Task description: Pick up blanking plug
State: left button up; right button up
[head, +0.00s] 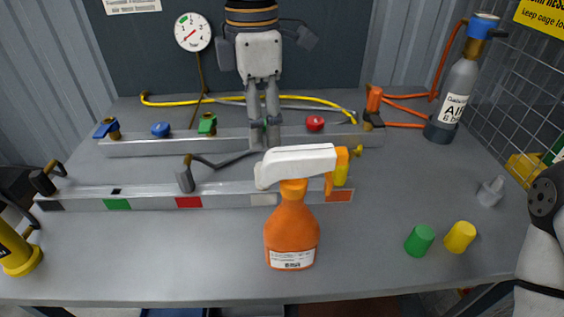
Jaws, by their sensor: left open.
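My left gripper (265,136) points down over the rear manifold rail (340,138), in the middle of the table. Its two fingers are a little apart, with no held object visible between them. I cannot tell for sure which object is the blanking plug. A green tapered plug (419,240) and a yellow tapered plug (460,237) stand side by side at the front right, far from the gripper. A grey stubby fitting (490,192) lies behind them. My right gripper is out of view; only part of that arm shows at the right edge.
An orange spray bottle (291,235) with a white head stands in front of the front rail (230,193). Hoses (310,101) run along the back. A grey cylinder (457,95) stands back right, by a wire cage. A yellow extinguisher-like body (15,250) is at left.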

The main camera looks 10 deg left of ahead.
pick_arm(q)
notch_tip(320, 180, down, 11)
jog(key=shift+s, duration=0.1)
grip_shut()
